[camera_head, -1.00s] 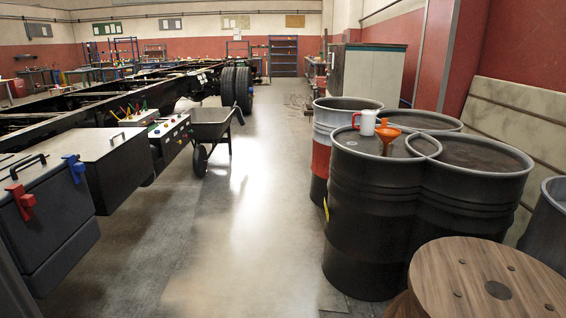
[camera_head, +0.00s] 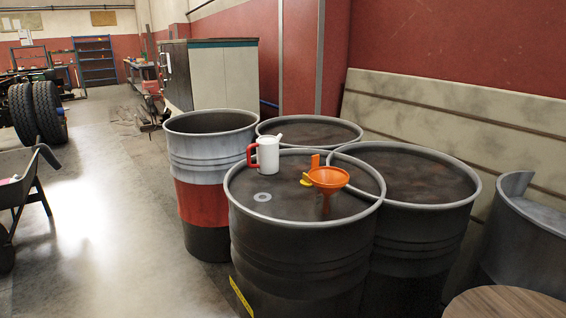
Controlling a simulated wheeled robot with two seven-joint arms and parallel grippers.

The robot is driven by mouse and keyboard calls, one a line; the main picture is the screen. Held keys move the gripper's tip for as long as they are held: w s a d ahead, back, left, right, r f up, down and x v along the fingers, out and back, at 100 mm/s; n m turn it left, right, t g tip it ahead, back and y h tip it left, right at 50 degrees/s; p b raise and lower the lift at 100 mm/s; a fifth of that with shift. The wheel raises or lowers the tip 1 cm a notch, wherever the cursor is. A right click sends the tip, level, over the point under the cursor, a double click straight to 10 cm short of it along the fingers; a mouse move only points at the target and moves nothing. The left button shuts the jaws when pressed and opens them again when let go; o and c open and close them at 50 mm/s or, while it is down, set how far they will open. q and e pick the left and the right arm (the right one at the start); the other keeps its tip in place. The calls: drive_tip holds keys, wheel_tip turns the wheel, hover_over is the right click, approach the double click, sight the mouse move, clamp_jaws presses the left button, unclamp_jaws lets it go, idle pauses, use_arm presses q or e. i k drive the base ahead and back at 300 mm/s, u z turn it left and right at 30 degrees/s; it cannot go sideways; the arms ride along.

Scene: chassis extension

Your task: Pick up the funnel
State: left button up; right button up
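An orange funnel (camera_head: 328,178) stands on top of the front black drum (camera_head: 290,208), wide mouth up, with an upright orange tab at its rim. A small yellow piece lies or hangs at its left side; I cannot tell if it is part of the funnel. A white jug (camera_head: 268,157) with a red handle stands just left of and behind the funnel on the same drum. Neither of my grippers shows in the head view.
Several drums stand close together, one with a red band (camera_head: 200,202). A wooden round top (camera_head: 508,303) is at lower right, a grey drum (camera_head: 525,235) at the right edge. Pale panels (camera_head: 430,105) lean on the wall behind. The floor (camera_head: 120,225) left of the drums is clear.

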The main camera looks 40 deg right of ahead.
sight(327, 179)
drive_tip(key=i, duration=1.6)
drive_tip(key=z, duration=1.9)
